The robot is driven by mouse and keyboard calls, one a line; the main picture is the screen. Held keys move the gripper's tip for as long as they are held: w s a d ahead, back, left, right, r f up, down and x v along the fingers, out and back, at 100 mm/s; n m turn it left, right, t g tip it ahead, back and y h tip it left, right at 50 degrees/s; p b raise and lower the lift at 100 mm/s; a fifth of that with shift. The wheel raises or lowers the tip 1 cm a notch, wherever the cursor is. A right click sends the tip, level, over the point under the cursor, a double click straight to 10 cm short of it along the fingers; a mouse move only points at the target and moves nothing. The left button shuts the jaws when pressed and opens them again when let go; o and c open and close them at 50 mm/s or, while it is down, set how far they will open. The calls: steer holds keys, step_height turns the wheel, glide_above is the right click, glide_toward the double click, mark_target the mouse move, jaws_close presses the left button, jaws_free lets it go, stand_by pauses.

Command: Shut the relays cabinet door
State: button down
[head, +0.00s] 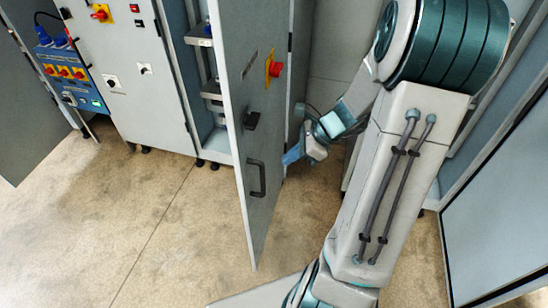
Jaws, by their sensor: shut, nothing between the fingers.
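A tall grey cabinet door (238,95) stands swung open in the middle of the head view. Its visible face carries a red and yellow rotary switch (274,69), a dark latch (251,121) and a dark pull handle (257,178). No readable label shows that it is the relays cabinet door. My gripper (291,157) is shut and empty. Its blue fingertips are just right of the door's right edge, near the handle's height. I cannot tell whether they touch the door.
A grey cabinet (140,75) with switches stands at left, beside a blue panel (70,73) with several knobs. An open cabinet bay with rails (211,90) lies left of the door. Another grey panel (500,200) stands at far right. The floor (140,225) at lower left is clear.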

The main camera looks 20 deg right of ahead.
steer(key=shift+w+a+f+p, duration=0.15)
steer(key=shift+w+a+f, duration=0.15)
steer(key=shift+a, duration=0.4)
steer(key=shift+w+a+f+p, duration=0.1)
steer(key=shift+w+a+f, duration=0.15)
steer(key=shift+a, duration=0.4)
steer(key=shift+w+a+f+p, duration=0.2)
steer(key=shift+w+a, duration=0.1)
steer(key=shift+a, duration=0.4)
steer(key=shift+a, duration=0.1)
